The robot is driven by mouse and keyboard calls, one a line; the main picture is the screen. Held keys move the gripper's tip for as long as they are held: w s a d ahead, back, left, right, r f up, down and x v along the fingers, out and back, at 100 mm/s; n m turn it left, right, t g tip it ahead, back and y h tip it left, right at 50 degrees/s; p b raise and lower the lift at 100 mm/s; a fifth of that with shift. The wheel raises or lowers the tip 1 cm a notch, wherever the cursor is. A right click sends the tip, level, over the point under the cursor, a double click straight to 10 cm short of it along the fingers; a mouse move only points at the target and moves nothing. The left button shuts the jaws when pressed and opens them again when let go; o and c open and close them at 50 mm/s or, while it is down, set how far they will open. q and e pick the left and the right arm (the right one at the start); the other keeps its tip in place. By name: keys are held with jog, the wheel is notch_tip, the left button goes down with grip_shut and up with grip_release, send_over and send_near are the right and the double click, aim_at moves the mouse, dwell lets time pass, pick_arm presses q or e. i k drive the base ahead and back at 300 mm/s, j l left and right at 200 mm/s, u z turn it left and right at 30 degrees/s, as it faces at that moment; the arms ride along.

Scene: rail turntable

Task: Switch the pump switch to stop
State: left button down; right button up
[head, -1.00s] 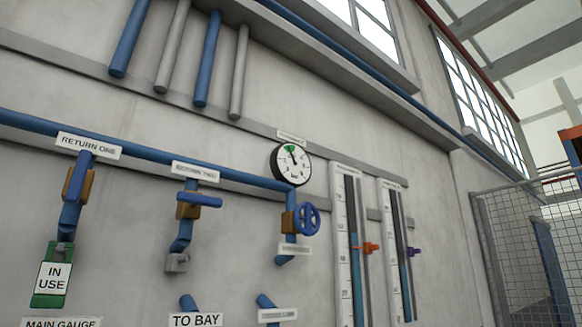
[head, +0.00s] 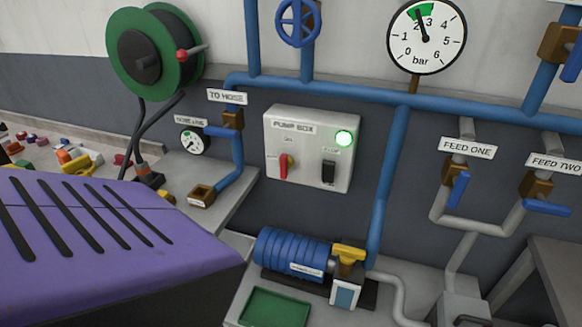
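A grey pump box (head: 310,147) is fixed to the wall near the middle of the head view, marked PUMP BOX. On its left side is a red lever-like switch (head: 284,166), standing near upright below a small label I cannot read surely. On its right side is a black switch (head: 328,171) under another small label, too blurred to read. I cannot tell which of these is the pump switch. Neither of my grippers is in view.
A blue pump (head: 290,252) with a yellow part stands below the box, near a green tray (head: 275,307). A purple slotted casing (head: 110,240) fills the lower left. A dial gauge (head: 426,37) shows between 2 and 3 bar. A hose reel (head: 152,55) is at upper left.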

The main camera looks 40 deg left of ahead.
aim_at(329, 166)
jog(key=u, duration=1.2)
